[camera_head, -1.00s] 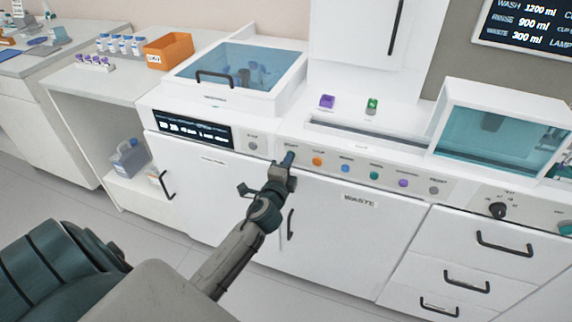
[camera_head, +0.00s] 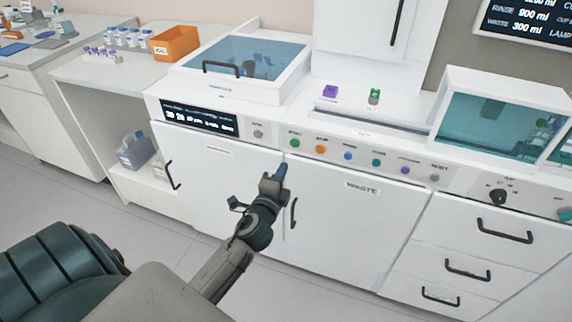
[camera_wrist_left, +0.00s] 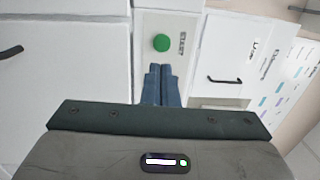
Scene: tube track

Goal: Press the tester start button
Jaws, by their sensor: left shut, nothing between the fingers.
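The start button is a round green button (camera_head: 294,143) at the left end of a row of coloured buttons on the white machine's front panel, with a small label above it. My left gripper (camera_head: 281,170) is shut and empty. In the head view its blue-grey fingertips are just below and left of the green button, with a visible gap. In the left wrist view a green button (camera_wrist_left: 161,42) shows beyond the closed fingers (camera_wrist_left: 162,72), which appear apart from it. My right gripper is not in view.
A dark display (camera_head: 199,117) with white text is left of the buttons. An orange button (camera_head: 320,149) and several others continue to the right. Cabinet doors with dark handles (camera_head: 294,212) lie below. An orange bin (camera_head: 175,44) stands on the left counter.

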